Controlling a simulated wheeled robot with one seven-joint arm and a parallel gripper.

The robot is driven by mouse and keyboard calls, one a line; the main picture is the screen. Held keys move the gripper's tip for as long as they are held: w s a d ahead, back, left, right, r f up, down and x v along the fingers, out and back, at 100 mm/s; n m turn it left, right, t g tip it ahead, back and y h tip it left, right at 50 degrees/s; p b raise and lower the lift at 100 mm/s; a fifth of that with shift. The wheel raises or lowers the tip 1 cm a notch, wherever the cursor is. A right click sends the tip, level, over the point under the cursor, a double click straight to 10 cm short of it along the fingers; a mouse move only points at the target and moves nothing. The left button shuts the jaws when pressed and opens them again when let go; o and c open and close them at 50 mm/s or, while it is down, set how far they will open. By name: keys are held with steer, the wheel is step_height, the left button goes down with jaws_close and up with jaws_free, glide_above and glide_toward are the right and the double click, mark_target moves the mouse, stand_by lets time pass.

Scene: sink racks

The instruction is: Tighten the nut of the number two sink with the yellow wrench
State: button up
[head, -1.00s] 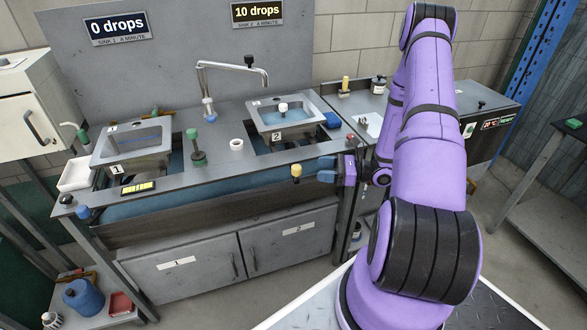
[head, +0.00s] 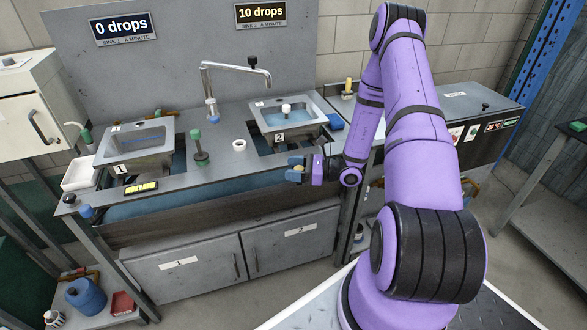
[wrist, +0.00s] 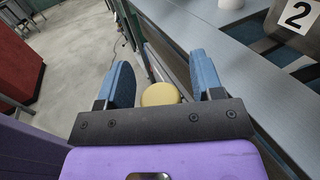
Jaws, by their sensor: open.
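My gripper (head: 295,168) is open at the front edge of the counter, below and right of the number 2 plate (head: 279,138). In the wrist view its blue fingers (wrist: 166,85) stand either side of a round yellow knob (wrist: 160,94), with gaps on both sides. I cannot tell whether this knob is the wrench's handle; no wrench shape shows clearly. Sink two (head: 309,122) is a steel basin with water and a white-topped plug. Its nut is hidden from view. The sink two sign (head: 261,13) reads 10 drops a minute.
Sink one (head: 136,145) is at the left, its sign (head: 123,28) reading 0 drops. Closed cupboard doors (head: 290,240) are below. The floor in front is partly clear.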

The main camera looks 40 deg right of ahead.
jaws_close()
steer(key=shift+s+d+n+g+y, duration=0.35)
steer(key=shift+d+g, duration=0.1)
steer(key=shift+d, duration=0.3)
steer(key=shift+s+d+n+g+y, duration=0.3)
steer(key=shift+d+g, duration=0.1)
steer(key=shift+d, duration=0.35)
steer(key=shift+s+d+n+g+y, duration=0.25)
steer(key=shift+s+d+n+g, duration=0.15)
steer(key=shift+d, duration=0.35)
jaws_free()
steer(key=v, duration=1)
steer(key=shift+s+d, duration=0.15)
steer(key=shift+d, duration=0.15)
